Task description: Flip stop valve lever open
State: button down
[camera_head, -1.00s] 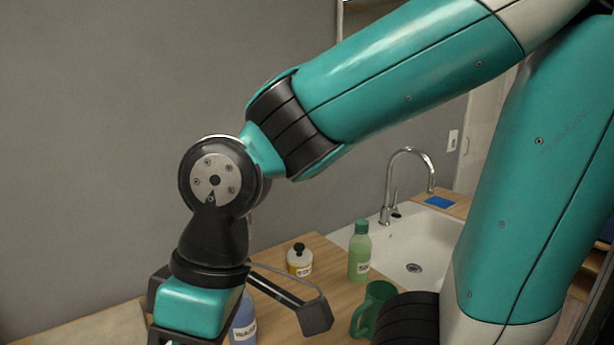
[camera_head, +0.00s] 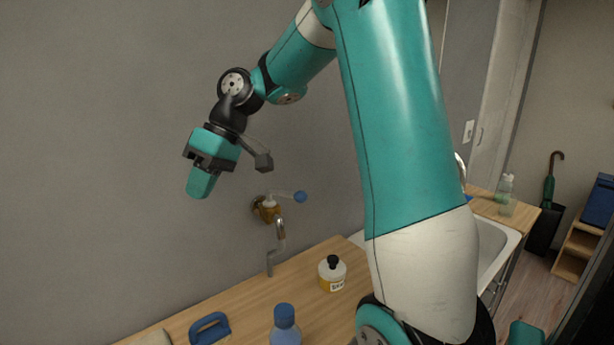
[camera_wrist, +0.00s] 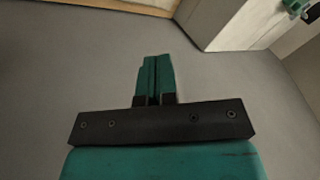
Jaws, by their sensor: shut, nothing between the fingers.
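The stop valve (camera_head: 267,209) is on the grey wall in the head view, with a brass-coloured body. Its lever (camera_head: 284,195) is pale with a blue tip (camera_head: 300,197) and points right, nearly level. A metal pipe (camera_head: 279,240) runs from the valve down towards the counter. My gripper (camera_head: 200,187) is up and left of the valve, apart from it, with teal fingers pointing down. In the wrist view the fingers (camera_wrist: 157,62) are together and empty, in front of a plain grey surface. I cannot make out the valve in the wrist view.
The wooden counter (camera_head: 240,302) lies below the valve. It holds a black-capped bottle (camera_head: 332,274), a blue-capped bottle (camera_head: 285,326) and a blue item (camera_head: 209,328). The sink (camera_head: 489,252) is at the right, partly hidden by my arm. The wall space around the gripper is clear.

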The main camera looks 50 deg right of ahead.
jog(key=d+m+t+p, duration=0.2)
jog(key=d+p, duration=0.1)
jog(key=d, duration=2.3)
jog(key=s+d+f+t+p, duration=0.1)
jog(key=s+d+f, duration=0.2)
jog(key=s+d, duration=0.55)
jog(key=a+r+b+x, duration=0.1)
jog(key=b+x, duration=0.3)
jog(key=x, duration=0.7)
jog(key=shift+w+a+r, duration=0.25)
jog(key=shift+w+a, duration=0.05)
jog(key=shift+w, duration=0.1)
jog(key=shift+s, duration=0.15)
